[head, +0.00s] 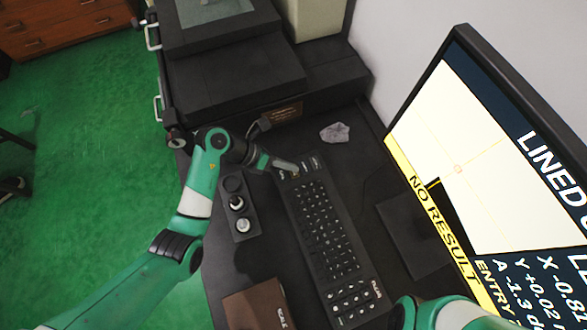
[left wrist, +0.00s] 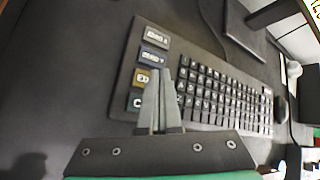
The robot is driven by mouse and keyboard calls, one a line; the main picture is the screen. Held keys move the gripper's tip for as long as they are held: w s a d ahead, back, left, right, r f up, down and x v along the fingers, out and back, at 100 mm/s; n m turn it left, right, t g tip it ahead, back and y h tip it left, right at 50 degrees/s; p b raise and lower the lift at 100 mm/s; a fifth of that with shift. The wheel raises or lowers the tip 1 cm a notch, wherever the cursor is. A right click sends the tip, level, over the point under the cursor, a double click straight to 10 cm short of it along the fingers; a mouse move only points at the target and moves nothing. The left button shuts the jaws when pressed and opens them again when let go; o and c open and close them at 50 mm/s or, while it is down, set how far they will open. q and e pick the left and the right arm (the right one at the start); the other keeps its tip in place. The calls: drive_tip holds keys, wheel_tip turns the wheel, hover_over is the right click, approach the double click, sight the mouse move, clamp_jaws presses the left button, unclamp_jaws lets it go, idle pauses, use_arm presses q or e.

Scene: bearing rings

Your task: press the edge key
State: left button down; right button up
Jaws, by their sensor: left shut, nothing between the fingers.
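A black keyboard (head: 322,235) lies lengthwise on the dark desk; it also shows in the left wrist view (left wrist: 222,92). At its far end is a row of larger labelled keys, grey (left wrist: 155,37), blue-grey (left wrist: 153,58), brown (left wrist: 147,80) and a dark teal one partly behind the fingers. Their labels are too blurred for me to tell which is the edge key. My left gripper (head: 291,166) is shut and empty, its tips over this row; in the left wrist view the tips (left wrist: 169,72) are beside the brown key. I cannot tell whether they touch.
A tilted monitor (head: 455,165) at the right shows "NO RESULT". A knob box (head: 238,207) stands left of the keyboard. A crumpled grey cloth (head: 335,132) lies beyond it, and a dark pad (head: 415,238) lies to its right. A brown box (head: 258,306) is at the front.

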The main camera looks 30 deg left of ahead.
use_arm(q)
drive_tip(key=shift+f, duration=0.15)
drive_tip(key=shift+f, duration=0.25)
drive_tip(key=shift+f, duration=0.35)
idle(0.8)
drive_tip(key=shift+r+p, duration=0.75)
drive_tip(key=shift+p, duration=0.15)
wheel_tip(320, 180, up, 5)
drive_tip(key=p, duration=0.5)
drive_tip(key=shift+r+p, duration=0.1)
drive_tip(key=shift+p, duration=0.3)
